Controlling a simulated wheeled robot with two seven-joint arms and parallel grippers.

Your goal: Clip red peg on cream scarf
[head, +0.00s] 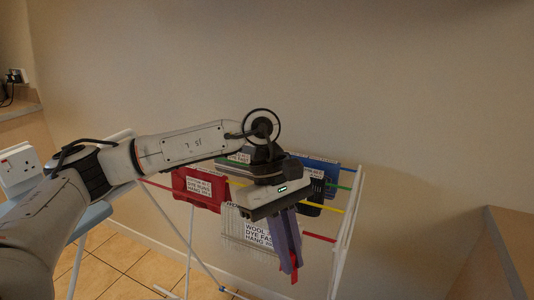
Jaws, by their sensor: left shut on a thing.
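The cream scarf (236,231) hangs on the drying rack, with a white label reading in part "WOOL", "DYE FAST" and "HANG". My left gripper (291,262) points down at the scarf's right side, in front of the rack. Its fingers are shut on the red peg (294,276), of which only a small part shows at the fingertips. I cannot tell whether the peg touches the scarf. My wrist and gripper hide part of the rack and the scarf's upper right. My right gripper is not in view.
The white rack (346,232) has coloured rails. A red cloth (203,188) hangs at left, a dark cloth (314,191) and a blue one (322,168) behind at right. A wooden unit (505,262) stands at right, and a wall is close behind.

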